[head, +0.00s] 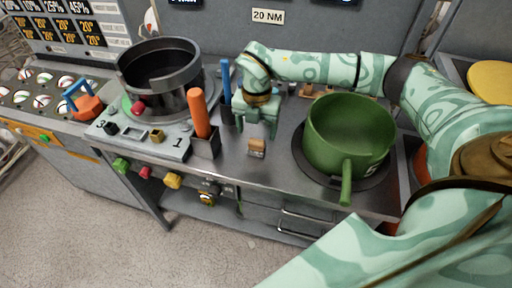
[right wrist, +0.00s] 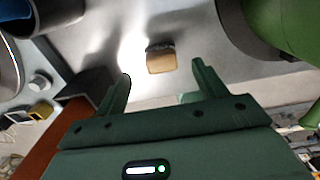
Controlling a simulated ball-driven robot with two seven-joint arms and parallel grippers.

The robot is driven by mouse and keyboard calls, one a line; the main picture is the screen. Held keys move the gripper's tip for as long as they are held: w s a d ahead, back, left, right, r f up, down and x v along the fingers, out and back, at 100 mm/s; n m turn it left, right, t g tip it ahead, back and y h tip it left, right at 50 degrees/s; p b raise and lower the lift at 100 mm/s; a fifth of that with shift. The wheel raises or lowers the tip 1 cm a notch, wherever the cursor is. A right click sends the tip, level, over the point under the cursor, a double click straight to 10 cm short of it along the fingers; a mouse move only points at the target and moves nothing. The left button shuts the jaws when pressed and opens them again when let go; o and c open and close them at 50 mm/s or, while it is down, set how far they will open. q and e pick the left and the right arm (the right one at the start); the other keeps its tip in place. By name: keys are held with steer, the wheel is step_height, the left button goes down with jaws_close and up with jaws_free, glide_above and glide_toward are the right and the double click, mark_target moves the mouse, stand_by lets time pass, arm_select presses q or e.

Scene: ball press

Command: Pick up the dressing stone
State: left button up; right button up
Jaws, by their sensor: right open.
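The dressing stone is most likely the small tan block with a darker grey-brown top (head: 257,147), lying on the metal bench between the tool holder and the green pot. The block also shows in the right wrist view (right wrist: 161,60), just beyond the fingertips and between their lines. My right gripper (head: 258,130) is open and empty, pointing down above and slightly behind the block. In the right wrist view its two green fingers (right wrist: 162,78) stand apart, with no contact on the block. My left gripper does not show.
A green pot (head: 345,130) with a handle stands right of the block. A holder (head: 206,146) with an orange-handled tool (head: 199,112) stands to the left, near a blue-handled tool (head: 226,80). A dark metal cylinder (head: 165,80) stands further left. The bench's front edge is close.

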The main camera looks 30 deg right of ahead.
mark_target(257, 141)
steer(key=f, duration=0.3)
steer(key=f+b, duration=0.1)
steer(key=f, duration=0.1)
steer(key=shift+s+a+f, duration=0.1)
steer(key=shift+s+f, duration=0.1)
steer(key=shift+f, duration=0.2)
steer(key=c, duration=1.1)
